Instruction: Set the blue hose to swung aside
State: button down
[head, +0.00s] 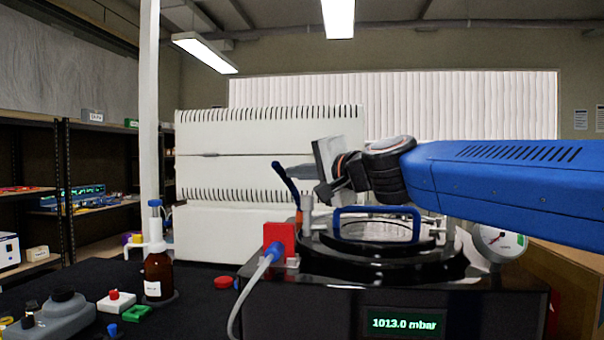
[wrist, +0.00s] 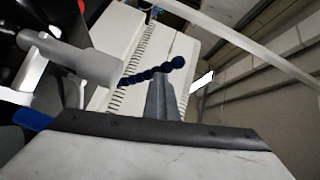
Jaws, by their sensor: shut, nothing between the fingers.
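The blue hose (head: 286,183) is dark blue and stands up at a tilt behind the red block, its upper end leaning left. In the wrist view the hose (wrist: 150,74) shows as a beaded, segmented length running across the fingertips. My gripper (head: 284,171) is shut and empty, pointing left with its fingertips at the upper part of the hose. The fingers (wrist: 160,82) overlap the hose in the wrist view; whether they touch it I cannot tell. The lower end of the hose is partly hidden by the red block and fittings.
A black round chamber lid (head: 385,268) with a blue handle (head: 378,212) lies below my arm. A pressure gauge (head: 497,243) stands at right. A red block (head: 279,238) holds a pale tube. A brown bottle (head: 158,273) and white post (head: 149,120) stand left.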

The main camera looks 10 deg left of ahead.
jog(key=shift+a, duration=0.6)
jog(key=shift+d, duration=0.1)
